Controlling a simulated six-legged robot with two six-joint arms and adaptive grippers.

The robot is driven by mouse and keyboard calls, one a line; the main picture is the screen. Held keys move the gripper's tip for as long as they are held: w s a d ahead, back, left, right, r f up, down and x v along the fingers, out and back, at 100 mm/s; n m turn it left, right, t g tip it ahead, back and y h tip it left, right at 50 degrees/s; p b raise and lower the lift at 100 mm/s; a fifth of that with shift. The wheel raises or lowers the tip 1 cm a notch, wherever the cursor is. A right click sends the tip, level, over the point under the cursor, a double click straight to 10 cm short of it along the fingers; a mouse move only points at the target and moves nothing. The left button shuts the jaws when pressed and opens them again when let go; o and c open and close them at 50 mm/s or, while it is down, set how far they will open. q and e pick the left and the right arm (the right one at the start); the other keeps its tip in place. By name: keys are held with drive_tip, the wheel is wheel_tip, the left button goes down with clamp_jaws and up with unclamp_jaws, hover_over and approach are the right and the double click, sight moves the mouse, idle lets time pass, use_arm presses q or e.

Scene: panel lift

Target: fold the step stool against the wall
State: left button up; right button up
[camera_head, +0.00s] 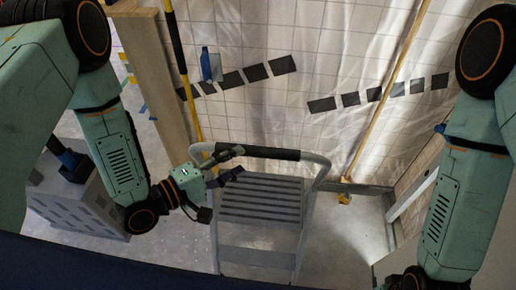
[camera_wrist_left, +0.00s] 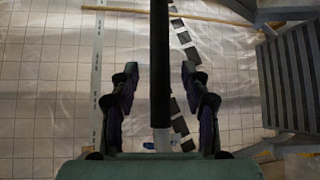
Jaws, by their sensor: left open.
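The step stool (camera_head: 262,205) stands unfolded on the floor in front of the wall, with ridged grey treads and a pale metal frame. Its top rail has a black grip (camera_head: 262,153). My left gripper (camera_head: 237,162) is open at the left end of that rail. In the left wrist view, the black grip (camera_wrist_left: 160,65) runs between the two spread fingers, with gaps on both sides. The stool's ridged tread (camera_wrist_left: 295,75) shows at the right there. My right arm comes in at the right, its gripper out of the frame.
The wall (camera_head: 330,60) behind is draped in sheeting with a grid and dark tape strips. A wooden post (camera_head: 155,75) and a yellow pole (camera_head: 180,60) stand left; another pole (camera_head: 385,85) leans right. A grey box (camera_head: 75,200) sits at left.

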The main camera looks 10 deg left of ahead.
sight(252, 155)
use_arm(q)
drive_tip(key=x, duration=0.6)
drive_tip(key=shift+w+d, duration=0.15)
drive_tip(key=shift+d, duration=0.15)
drive_tip(key=shift+w+f, duration=0.1)
drive_tip(key=shift+w, duration=0.1)
drive_tip(key=shift+d, duration=0.1)
drive_tip(key=shift+d, duration=0.1)
drive_tip(key=c, duration=0.3)
clamp_jaws()
